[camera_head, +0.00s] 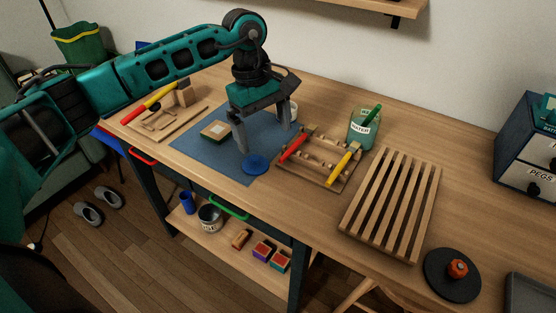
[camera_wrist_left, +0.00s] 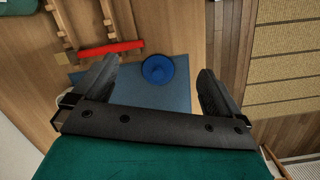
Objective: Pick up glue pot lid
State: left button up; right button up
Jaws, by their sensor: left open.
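The glue pot lid, which I take to be the round blue disc with a raised middle (camera_head: 255,164), lies near the front edge of the blue mat (camera_head: 185,145). My left gripper (camera_head: 262,139) points down over the mat, open and empty, a little behind the lid. In the left wrist view the lid (camera_wrist_left: 158,72) appears between the two spread fingers of the gripper (camera_wrist_left: 160,67), touching neither. A pale pot (camera_head: 290,106) is partly hidden behind the gripper. My right gripper is not in view.
A wooden rack with red and yellow handled tools (camera_head: 318,160) stands right of the lid. A small wooden block (camera_head: 214,130) lies on the mat.

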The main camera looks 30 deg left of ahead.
pick_arm(q)
jog(key=w+a+r+y, duration=0.1)
jog(key=a+r+y, duration=0.1)
jog(key=a, duration=0.1)
send_over(255, 157)
jog(key=f, duration=0.7)
jog(key=shift+s+f, duration=0.2)
jog(key=shift+f, duration=0.2)
notch_tip(255, 157, down, 5)
jog(key=shift+w+p, duration=0.15)
jog(key=shift+p, duration=0.2)
jog(key=c, duration=1.1)
jog(key=shift+r, duration=0.2)
